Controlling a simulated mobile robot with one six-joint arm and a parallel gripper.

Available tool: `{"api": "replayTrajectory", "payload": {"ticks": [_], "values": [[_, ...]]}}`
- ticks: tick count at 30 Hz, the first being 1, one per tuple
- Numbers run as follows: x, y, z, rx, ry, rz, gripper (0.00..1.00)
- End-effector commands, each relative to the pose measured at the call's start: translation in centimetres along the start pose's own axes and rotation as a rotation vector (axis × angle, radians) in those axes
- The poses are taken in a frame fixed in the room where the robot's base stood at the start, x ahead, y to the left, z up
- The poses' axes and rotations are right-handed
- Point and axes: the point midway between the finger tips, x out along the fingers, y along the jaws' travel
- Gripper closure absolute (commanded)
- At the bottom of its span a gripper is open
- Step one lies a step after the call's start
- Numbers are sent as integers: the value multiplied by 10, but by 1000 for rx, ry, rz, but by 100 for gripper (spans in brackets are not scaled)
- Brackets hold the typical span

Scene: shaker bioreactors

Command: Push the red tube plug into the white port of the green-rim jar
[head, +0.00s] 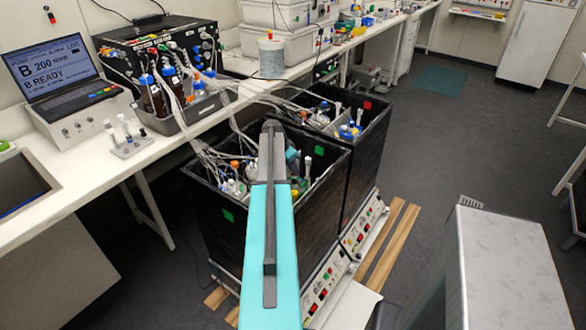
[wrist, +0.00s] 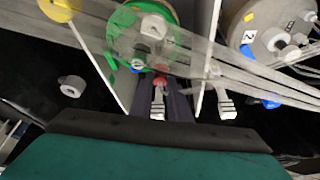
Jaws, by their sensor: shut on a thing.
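In the wrist view the green-rim jar (wrist: 117,22) stands at the top middle, with white fittings on its lid. A white port (wrist: 157,58) shows near the jar's lower edge. My gripper (wrist: 162,90) is just below the jar, its dark fingers shut on the red tube plug (wrist: 160,81). A white piece (wrist: 157,104) shows between the fingers behind the plug. The plug is close to the port; I cannot tell whether they touch. In the head view my arm reaches into the near black box and hides the jar, the plug and my fingertips.
Clear tubes (wrist: 235,52) cross over the jar in the wrist view. White dividers (wrist: 206,45) flank its space. A jar labelled 2 (wrist: 275,25) stands at right. The near black box (head: 300,225) has high walls, with another box (head: 372,135) behind.

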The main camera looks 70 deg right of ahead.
Motion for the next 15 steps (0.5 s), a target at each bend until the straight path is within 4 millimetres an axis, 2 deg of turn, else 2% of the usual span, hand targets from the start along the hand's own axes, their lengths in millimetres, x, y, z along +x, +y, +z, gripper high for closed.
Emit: {"api": "replayTrajectory", "payload": {"ticks": [15], "values": [[5,0,2,0,0,0,100]]}}
